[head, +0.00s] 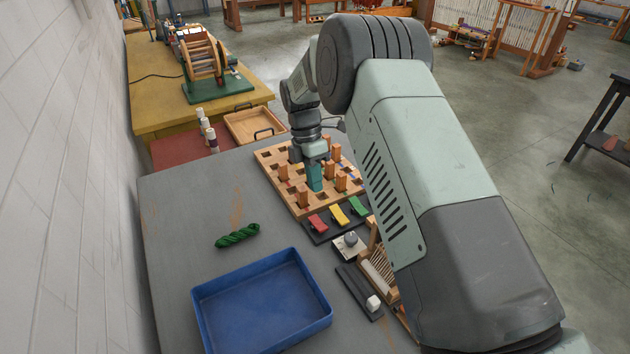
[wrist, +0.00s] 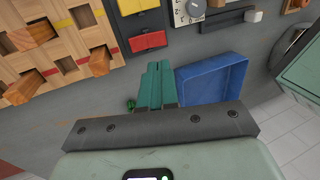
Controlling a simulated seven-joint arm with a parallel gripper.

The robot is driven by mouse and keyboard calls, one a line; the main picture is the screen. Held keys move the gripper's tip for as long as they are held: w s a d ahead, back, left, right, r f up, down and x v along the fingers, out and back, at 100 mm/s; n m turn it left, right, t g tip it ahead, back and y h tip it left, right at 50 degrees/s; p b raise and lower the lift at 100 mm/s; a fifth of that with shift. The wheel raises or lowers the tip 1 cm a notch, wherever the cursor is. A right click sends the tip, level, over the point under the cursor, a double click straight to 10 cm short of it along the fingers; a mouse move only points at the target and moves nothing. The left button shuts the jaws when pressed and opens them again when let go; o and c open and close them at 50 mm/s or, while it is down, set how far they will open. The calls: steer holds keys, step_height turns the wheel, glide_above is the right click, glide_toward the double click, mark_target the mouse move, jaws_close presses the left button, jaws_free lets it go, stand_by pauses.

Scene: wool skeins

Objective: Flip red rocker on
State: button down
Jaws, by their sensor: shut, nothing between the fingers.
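The red rocker (head: 318,222) is at the left end of a dark panel, beside a yellow rocker (head: 339,215) and a green rocker (head: 358,205). Which way the red rocker is tipped I cannot tell. My gripper (head: 315,188), with teal fingers, points down over the pegboard, behind the rocker panel and apart from it. In the wrist view the fingers (wrist: 157,66) are together and empty. There the red rocker (wrist: 149,42) lies just beyond the fingertips, with the yellow rocker (wrist: 133,6) above it. The green rocker is outside the wrist view.
A wooden pegboard (head: 268,157) with several upright pegs stands around the fingers. A dial (head: 350,240) and a slider strip with a white knob (head: 373,302) sit nearer. A blue tray (head: 203,322) and a green skein (head: 237,236) lie on the grey table, whose left side is mostly clear.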

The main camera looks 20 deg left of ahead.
mark_target(323, 227)
steer(key=x, duration=1)
steer(key=shift+d+f, duration=0.1)
steer(key=shift+f, duration=0.25)
steer(key=shift+s, duration=0.1)
steer(key=shift+d+f, duration=0.1)
steer(key=shift+f, duration=0.15)
steer(key=shift+w+a+r, duration=0.25)
steer(key=shift+w+a, duration=0.25)
steer(key=shift+a, duration=0.05)
step_height(323, 227, up, 14)
stand_by(0.4)
stand_by(0.3)
